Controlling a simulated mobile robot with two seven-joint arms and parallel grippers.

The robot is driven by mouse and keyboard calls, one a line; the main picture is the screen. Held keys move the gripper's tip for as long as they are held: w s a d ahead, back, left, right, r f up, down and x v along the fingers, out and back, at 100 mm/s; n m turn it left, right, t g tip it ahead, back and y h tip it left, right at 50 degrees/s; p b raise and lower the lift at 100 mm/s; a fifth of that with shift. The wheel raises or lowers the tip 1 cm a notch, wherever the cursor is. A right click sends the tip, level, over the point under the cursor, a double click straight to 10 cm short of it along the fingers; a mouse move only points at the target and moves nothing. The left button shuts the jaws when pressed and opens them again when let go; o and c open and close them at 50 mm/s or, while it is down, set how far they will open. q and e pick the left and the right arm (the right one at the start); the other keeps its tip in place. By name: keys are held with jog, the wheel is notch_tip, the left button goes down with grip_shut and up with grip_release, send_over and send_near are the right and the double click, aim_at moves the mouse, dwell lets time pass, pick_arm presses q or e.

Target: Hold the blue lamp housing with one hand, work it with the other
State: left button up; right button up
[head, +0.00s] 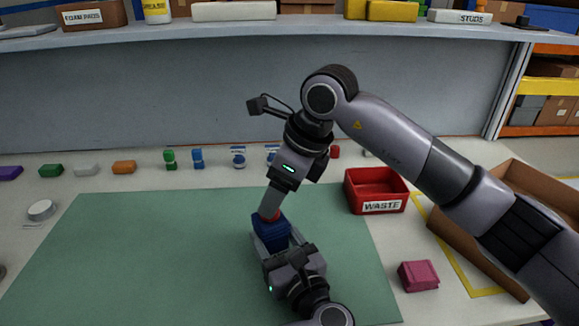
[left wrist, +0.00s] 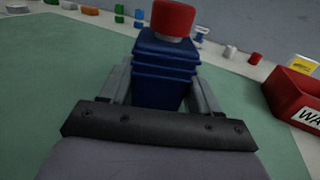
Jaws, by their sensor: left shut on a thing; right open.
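The blue lamp housing (head: 271,235) is upright above the green mat, with a red part (head: 268,216) on its top. My left gripper (head: 270,246) is shut on the housing from the front. In the left wrist view its fingers (left wrist: 160,88) lie on both sides of the ribbed blue housing (left wrist: 165,62), and the red part (left wrist: 173,18) sits on top. My right gripper (head: 271,205) is open and points down at the red part from above. I cannot tell whether its fingers touch it; its fingertips are partly hidden.
The green mat (head: 110,260) is clear on the left. A red WASTE bin (head: 376,190) stands right of the mat, near a cardboard box (head: 535,190). A pink block (head: 418,275) lies at front right. Several small coloured parts line the back, including an orange block (head: 124,167).

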jog(key=shift+x, duration=1.5)
jog(key=c, duration=1.1)
jog(key=shift+r, duration=0.15)
jog(key=shift+r, duration=2.95)
pick_arm(q)
jog(key=o, duration=1.5)
